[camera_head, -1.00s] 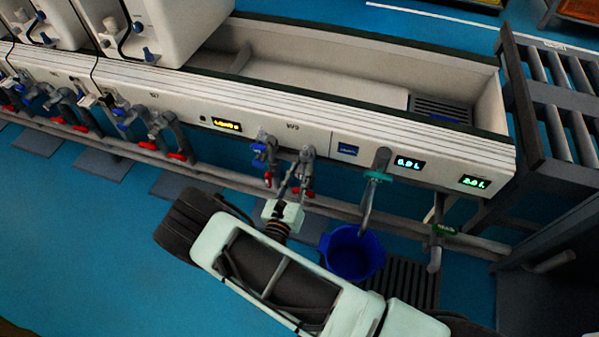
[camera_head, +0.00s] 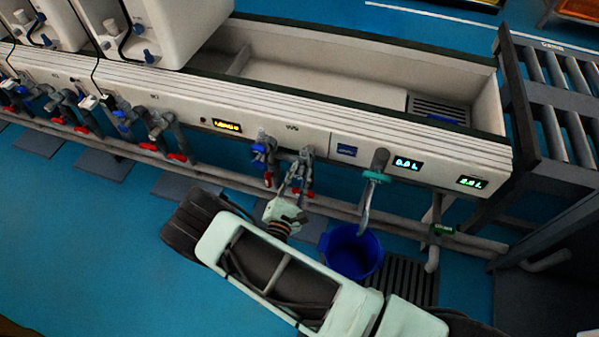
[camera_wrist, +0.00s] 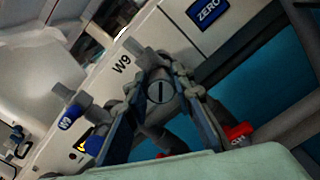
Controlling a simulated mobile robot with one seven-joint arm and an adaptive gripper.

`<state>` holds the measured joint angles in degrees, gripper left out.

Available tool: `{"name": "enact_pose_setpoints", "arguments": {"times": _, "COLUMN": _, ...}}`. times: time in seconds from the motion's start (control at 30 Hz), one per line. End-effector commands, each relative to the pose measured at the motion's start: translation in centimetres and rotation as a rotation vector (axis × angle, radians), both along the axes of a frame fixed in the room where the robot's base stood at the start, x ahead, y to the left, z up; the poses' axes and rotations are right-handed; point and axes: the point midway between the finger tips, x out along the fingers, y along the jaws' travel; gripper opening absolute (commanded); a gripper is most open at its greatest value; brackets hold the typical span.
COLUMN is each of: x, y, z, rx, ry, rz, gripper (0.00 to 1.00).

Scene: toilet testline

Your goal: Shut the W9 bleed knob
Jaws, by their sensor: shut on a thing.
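The W9 bleed knob (camera_wrist: 160,92) is a grey round face with a dark slot, below the W9 label (camera_wrist: 121,64) in the wrist view. The slot runs close to upright in that picture. My gripper (camera_wrist: 161,79) has one finger on each side of the knob and is shut on it. In the head view my gripper (camera_head: 298,172) reaches the W9 pipework (camera_head: 306,158) on the front of the bench. The knob itself is hidden or too small to tell there.
Beside it are a blue valve handle (camera_head: 258,149) and red handles (camera_head: 268,180). To the right, a spout (camera_head: 368,195) hangs over a blue bucket (camera_head: 352,250) on a floor grate (camera_head: 405,282). A roller conveyor (camera_head: 560,110) stands at the far right.

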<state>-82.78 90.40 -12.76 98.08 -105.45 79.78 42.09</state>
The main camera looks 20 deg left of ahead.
Motion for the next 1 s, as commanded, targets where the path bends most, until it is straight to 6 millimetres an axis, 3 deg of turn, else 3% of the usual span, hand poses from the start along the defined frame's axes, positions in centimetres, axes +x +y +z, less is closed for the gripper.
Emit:
{"name": "enact_pose_setpoints", "arguments": {"times": 0.6, "x": -0.03, "y": -0.12, "z": -0.15, "rx": 0.55, "ry": 0.064, "rz": 0.0, "gripper": 0.0}}
{"name": "enact_pose_setpoints", "arguments": {"times": 1.0, "x": -0.03, "y": -0.1, "z": -0.22, "rx": 0.749, "ry": 0.085, "rz": 0.0, "gripper": 0.0}}
